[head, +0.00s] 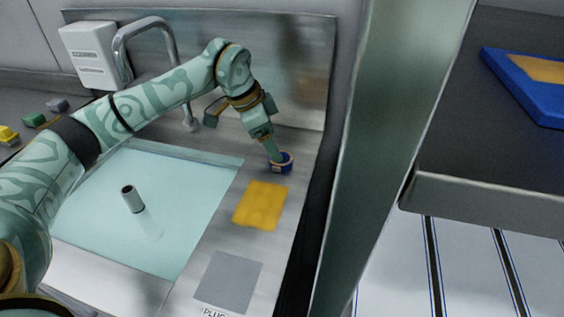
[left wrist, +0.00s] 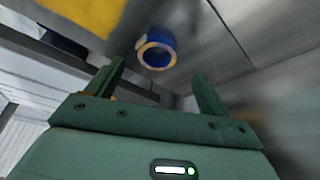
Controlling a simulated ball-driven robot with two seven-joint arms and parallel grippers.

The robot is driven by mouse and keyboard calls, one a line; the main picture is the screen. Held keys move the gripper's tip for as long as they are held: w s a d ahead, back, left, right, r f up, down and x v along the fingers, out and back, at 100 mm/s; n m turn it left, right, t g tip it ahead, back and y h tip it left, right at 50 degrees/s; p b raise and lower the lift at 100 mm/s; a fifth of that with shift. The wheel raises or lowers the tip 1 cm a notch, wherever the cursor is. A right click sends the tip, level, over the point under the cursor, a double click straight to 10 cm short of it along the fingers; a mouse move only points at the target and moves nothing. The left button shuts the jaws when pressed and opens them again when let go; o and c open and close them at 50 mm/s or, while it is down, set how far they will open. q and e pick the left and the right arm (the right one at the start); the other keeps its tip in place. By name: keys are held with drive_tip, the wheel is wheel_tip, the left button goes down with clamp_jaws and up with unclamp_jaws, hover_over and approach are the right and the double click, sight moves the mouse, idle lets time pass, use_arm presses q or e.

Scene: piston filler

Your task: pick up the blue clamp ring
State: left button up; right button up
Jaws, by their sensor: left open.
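The blue clamp ring (head: 283,163) lies on the metal counter beside the sink, just above the yellow square in the head view. In the left wrist view the blue clamp ring (left wrist: 156,52) shows its tan inner rim, beyond the fingertips and between their lines. My left gripper (head: 274,154) reaches down to the ring from above. In the left wrist view its two fingers (left wrist: 160,72) are spread apart with nothing between them. Whether a finger touches the ring I cannot tell. My right gripper is in neither view.
A yellow square (head: 260,205) and a grey square (head: 228,282) mark the counter. The water-filled sink (head: 185,235) holds a small cylinder (head: 132,198). The faucet (head: 150,28) and a steel post (head: 385,130) flank my arm. A blue tray (head: 530,85) lies right.

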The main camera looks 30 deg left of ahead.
sight(284, 163)
use_arm(q)
drive_tip(key=b+x, duration=0.1)
drive_tip(key=x, duration=0.1)
drive_tip(key=b+x, duration=0.1)
drive_tip(key=x, duration=0.1)
drive_tip(key=shift+s+d+f, duration=0.1)
drive_tip(key=shift+d+f, duration=0.05)
drive_tip(key=shift+f, duration=0.4)
drive_tip(key=c, duration=1.1)
drive_tip(key=shift+r, duration=0.25)
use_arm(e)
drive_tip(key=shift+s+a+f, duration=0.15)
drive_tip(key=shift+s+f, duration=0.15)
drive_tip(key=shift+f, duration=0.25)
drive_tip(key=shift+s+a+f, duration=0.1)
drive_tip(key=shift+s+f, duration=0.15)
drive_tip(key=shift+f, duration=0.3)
